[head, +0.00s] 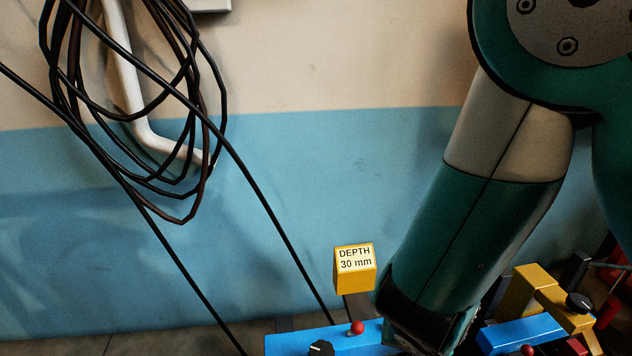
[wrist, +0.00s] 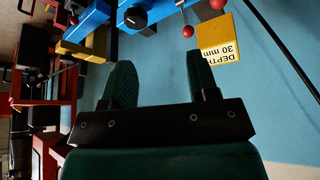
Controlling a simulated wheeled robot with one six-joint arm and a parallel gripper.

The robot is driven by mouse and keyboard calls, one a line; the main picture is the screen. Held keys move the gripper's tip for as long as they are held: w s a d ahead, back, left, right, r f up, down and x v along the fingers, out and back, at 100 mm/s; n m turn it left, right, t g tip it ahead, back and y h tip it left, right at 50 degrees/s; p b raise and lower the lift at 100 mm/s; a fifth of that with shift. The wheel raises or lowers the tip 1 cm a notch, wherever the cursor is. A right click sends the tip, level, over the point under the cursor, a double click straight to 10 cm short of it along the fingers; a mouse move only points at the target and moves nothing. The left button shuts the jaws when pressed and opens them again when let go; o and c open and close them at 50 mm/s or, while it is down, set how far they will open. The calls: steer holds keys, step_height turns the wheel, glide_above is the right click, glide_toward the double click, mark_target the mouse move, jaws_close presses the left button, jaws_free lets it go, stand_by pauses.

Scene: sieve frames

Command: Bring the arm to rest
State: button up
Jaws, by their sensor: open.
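My gripper (wrist: 161,78) shows in the wrist view with its two dark green fingers spread apart and nothing between them. A blue bar with red-knobbed parts lies beyond the fingertips in that view. In the head view my green and grey arm slants down from the upper right to the blue bar (head: 300,344) at the bottom edge. The fingers do not show there. I cannot tell whether the gripper touches the bar.
A yellow block (head: 354,270) marked "DEPTH 30 mm" stands left of my arm; it also shows in the wrist view (wrist: 217,36). Another blue bar (head: 520,334) with yellow brackets is at right. Coiled black cables (head: 140,90) hang on the wall at left.

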steer(key=s+r+n+g+y, duration=0.3)
steer(key=s+r+n, duration=0.25)
steer(key=r, duration=0.45)
steer(key=s+r+n+g+y, duration=0.25)
steer(key=s+r+n, duration=0.3)
steer(key=r, duration=0.45)
step_height(320, 180, up, 32)
steer(key=s+p, duration=0.1)
steer(key=p, duration=3)
steer(key=shift+s+a+f+m+y, duration=0.15)
steer(key=shift+a+m+y, duration=0.15)
steer(key=shift+a+y, duration=0.15)
